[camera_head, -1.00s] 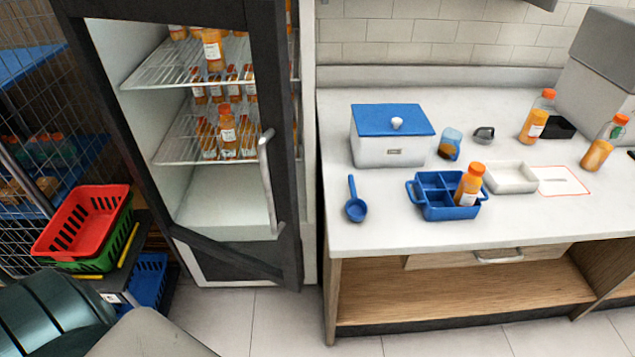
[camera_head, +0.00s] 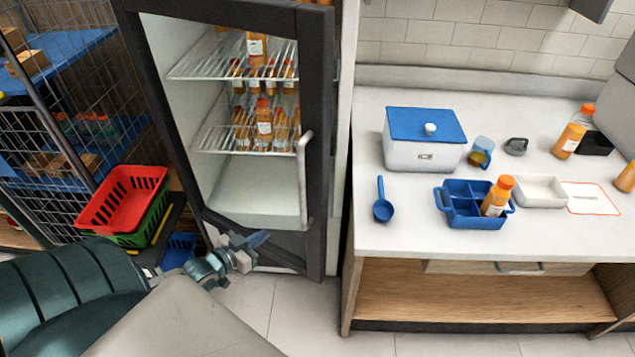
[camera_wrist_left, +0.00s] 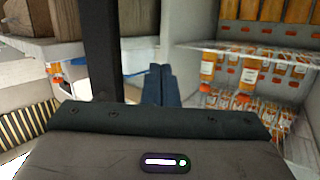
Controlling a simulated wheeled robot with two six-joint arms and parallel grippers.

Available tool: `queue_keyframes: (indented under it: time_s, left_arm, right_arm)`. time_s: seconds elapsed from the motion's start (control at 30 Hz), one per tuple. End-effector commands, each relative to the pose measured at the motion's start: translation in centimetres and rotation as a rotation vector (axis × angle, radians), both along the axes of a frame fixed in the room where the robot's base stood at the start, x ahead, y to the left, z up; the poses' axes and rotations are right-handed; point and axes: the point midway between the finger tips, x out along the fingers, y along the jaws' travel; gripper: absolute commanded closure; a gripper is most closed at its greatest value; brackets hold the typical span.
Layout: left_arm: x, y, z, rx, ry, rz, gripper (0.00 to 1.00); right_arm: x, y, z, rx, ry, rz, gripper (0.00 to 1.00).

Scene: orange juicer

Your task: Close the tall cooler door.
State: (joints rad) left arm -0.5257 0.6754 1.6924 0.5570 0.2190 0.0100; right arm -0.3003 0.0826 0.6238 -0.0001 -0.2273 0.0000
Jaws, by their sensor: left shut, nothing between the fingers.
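The tall cooler door (camera_head: 317,120) has a dark frame, a glass pane and a vertical pale handle (camera_head: 304,180) on its right side. Its bottom edge slants towards me on the right, so it looks ajar; the exact gap is hard to tell. My left gripper (camera_head: 258,239) is shut and empty, low in front of the door's lower part, left of and below the handle. In the left wrist view its shut fingers (camera_wrist_left: 161,86) point ahead, with a dark post on their left and bottle shelves on their right. Contact with the door cannot be told. My right gripper is not in view.
Red and green baskets (camera_head: 123,198) stand at the left, by a wire rack (camera_head: 50,140). A white counter (camera_head: 400,235) with a blue-lidded box (camera_head: 425,125) and a blue caddy (camera_head: 470,210) is on the right. The floor before the cooler is clear.

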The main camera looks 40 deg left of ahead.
Motion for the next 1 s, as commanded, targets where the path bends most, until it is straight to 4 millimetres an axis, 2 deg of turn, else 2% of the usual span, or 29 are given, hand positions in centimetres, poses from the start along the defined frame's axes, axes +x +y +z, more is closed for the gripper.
queue_keyframes:
  time_s: [0.03, 0.1, 0.2, 0.27, 0.37, 0.53, 0.77, 1.0]
  left_arm:
    - [0.6, -1.3, 3.8, -0.02, -0.057, -0.045, 1.0]
    - [1.1, -2.9, 7.5, -0.052, -0.118, -0.091, 1.0]
    - [1.2, -4.4, 10.8, -0.086, -0.173, -0.135, 1.0]
    - [1.3, -4.9, 11.8, -0.096, -0.188, -0.148, 1.0]
    - [1.7, -5.3, 12.2, -0.103, -0.2, -0.156, 1.0]
    - [3.8, -5.8, 12.0, -0.103, -0.202, -0.154, 1.0]
    - [7.6, -6.9, 11.7, -0.101, -0.202, -0.155, 1.0]
    - [10.6, -7.7, 11.5, -0.103, -0.199, -0.154, 1.0]
  right_arm:
    - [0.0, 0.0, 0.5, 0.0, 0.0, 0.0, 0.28]
    - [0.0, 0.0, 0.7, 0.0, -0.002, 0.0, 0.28]
    - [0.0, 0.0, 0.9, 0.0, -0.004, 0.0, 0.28]
    - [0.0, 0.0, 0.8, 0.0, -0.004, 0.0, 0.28]
    - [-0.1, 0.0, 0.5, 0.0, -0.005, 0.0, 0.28]
    - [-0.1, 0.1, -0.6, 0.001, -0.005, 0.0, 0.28]
    - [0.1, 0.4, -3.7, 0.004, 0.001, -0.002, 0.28]
    - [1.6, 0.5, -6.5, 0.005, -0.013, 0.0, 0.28]
